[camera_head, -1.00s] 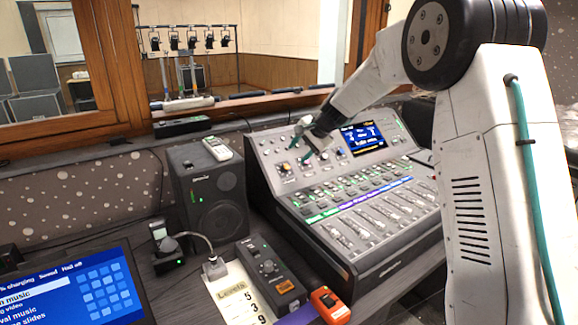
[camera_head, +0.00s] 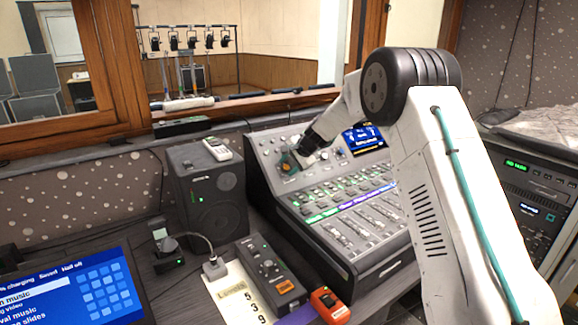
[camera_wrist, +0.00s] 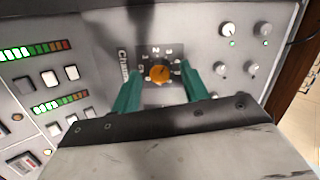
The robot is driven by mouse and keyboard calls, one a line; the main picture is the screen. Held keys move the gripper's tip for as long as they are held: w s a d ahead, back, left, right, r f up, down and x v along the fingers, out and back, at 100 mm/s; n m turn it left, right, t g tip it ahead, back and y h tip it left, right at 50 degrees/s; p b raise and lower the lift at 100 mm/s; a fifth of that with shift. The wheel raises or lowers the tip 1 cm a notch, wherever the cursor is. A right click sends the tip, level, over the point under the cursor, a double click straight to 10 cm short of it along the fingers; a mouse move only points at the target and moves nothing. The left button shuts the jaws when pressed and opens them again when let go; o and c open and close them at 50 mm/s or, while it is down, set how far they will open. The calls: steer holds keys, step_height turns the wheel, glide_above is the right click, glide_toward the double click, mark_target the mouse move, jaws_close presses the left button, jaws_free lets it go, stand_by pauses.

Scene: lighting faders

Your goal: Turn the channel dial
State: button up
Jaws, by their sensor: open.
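The channel dial (camera_wrist: 159,73) is an orange knob on a dark square plate marked with numbers, with the word "Channel" partly visible beside it. It sits on the upper panel of the mixing console (camera_head: 340,255). My gripper (camera_wrist: 158,88) has green fingers, open, one on each side of the dial in the wrist view. The knob shows between the fingertips; whether either finger touches it I cannot tell. In the head view my gripper (camera_head: 291,162) is at the left of the console's upper panel, and its fingers largely hide the dial.
Small grey knobs (camera_wrist: 222,69) lie right of the dial, and square buttons (camera_wrist: 50,80) with level meters lie left. A black speaker (camera_head: 213,195) stands left of the console, with a handset (camera_head: 217,149) on top. A small control box (camera_head: 270,268) stands in front.

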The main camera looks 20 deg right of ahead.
jaws_close()
steer(key=m, duration=0.4)
steer(key=shift+f+t, duration=0.1)
steer(key=shift+t, duration=0.2)
steer(key=m, duration=0.3)
steer(key=shift+s+m, duration=0.1)
steer(key=shift+m, duration=0.2)
steer(key=m+t, duration=0.1)
steer(key=m, duration=0.3)
steer(key=shift+s+m, duration=0.1)
steer(key=shift+m, duration=0.3)
steer(key=shift+a+m+h, duration=0.1)
steer(key=shift+m+h, duration=0.2)
steer(key=shift+m, duration=1.5)
steer(key=shift+t, duration=0.3)
